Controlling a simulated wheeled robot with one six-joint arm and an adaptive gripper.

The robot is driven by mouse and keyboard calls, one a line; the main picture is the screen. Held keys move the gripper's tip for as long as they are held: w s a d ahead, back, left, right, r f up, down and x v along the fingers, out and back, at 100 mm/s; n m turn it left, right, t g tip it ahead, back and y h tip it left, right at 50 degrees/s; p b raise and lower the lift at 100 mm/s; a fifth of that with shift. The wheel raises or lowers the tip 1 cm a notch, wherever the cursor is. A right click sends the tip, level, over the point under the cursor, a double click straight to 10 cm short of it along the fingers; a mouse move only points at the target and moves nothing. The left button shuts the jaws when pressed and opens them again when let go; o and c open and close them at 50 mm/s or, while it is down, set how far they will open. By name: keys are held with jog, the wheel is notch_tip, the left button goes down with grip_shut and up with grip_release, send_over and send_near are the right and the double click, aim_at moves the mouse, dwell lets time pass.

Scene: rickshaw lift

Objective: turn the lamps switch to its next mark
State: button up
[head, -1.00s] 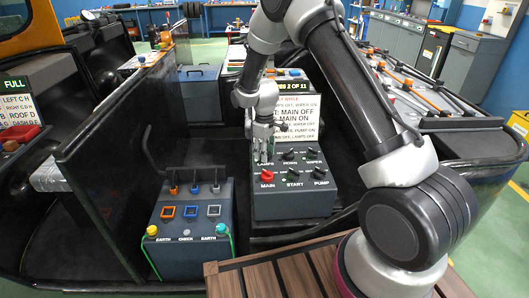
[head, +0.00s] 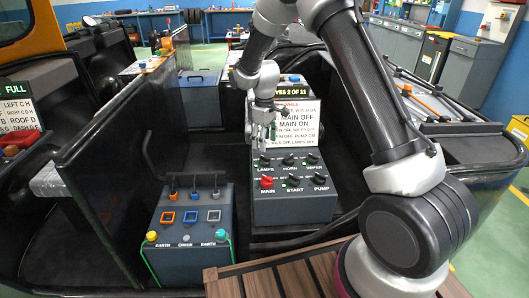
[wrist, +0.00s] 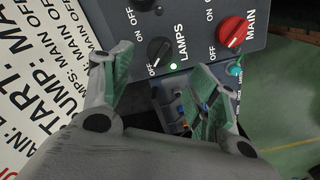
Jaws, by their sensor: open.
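The lamps switch (head: 265,161) is a black knob at the back left of the dark control box. In the wrist view the lamps knob (wrist: 159,50) sits by the printed words LAMPS, ON and OFF; a pale mark on it seems to face OFF, but I cannot be sure. A small lit green lamp (wrist: 173,66) is beside it. My gripper (head: 262,138) is open and empty, fingers pointing down, just above and behind the lamps knob. In the wrist view its fingers (wrist: 160,75) spread on either side below the knob, apart from it.
The red MAIN knob (head: 267,182) is in front of the lamps switch; the HORN knob (head: 289,159) is to its right. A printed sign (head: 297,125) stands behind the box. A second box (head: 190,235) with coloured switches is on the left, beside a dark partition (head: 110,165).

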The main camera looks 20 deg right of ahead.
notch_tip(320, 180, up, 4)
